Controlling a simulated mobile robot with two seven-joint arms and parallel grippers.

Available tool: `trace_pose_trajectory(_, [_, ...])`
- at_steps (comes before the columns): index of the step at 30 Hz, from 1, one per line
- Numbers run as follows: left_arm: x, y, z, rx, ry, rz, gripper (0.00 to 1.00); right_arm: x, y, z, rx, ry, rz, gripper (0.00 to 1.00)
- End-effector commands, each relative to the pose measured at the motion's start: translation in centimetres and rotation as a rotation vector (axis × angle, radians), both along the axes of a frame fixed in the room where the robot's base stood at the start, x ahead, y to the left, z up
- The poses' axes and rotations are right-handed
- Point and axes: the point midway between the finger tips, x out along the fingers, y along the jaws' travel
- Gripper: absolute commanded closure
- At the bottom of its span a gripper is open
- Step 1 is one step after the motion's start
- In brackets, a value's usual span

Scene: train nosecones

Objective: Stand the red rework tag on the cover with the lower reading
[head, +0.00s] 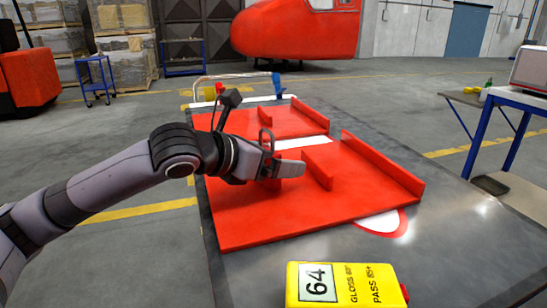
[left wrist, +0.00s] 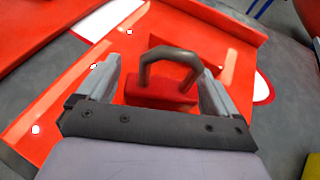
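Two red covers lie on the grey table: a near cover (head: 250,222) and a far cover (head: 285,118), each with raised ribs. A yellow gloss meter (head: 347,285) at the front reads 64 and is marked PASS 85+. Whether the tag touches the cover is unclear. My right gripper is out of view.
A small yellow item (head: 219,88), too small to read, and a blue item (head: 277,84) are at the table's far end. Raised ribs (head: 317,168) stand on the near cover beside my gripper. Bare table (head: 460,215) lies to the right.

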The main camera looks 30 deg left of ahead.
Motion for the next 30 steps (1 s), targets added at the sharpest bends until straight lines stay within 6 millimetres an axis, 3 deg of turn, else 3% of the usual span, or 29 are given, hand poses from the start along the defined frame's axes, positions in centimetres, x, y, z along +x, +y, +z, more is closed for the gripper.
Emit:
trace_pose_trajectory(8, [-0.5,0.2,0.6,0.002,-0.002,0.001,0.07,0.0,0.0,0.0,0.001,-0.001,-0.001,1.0])
trace_pose_trajectory(30, [-7.3,2.6,3.4,0.004,-0.001,0.003,0.07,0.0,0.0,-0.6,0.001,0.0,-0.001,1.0])
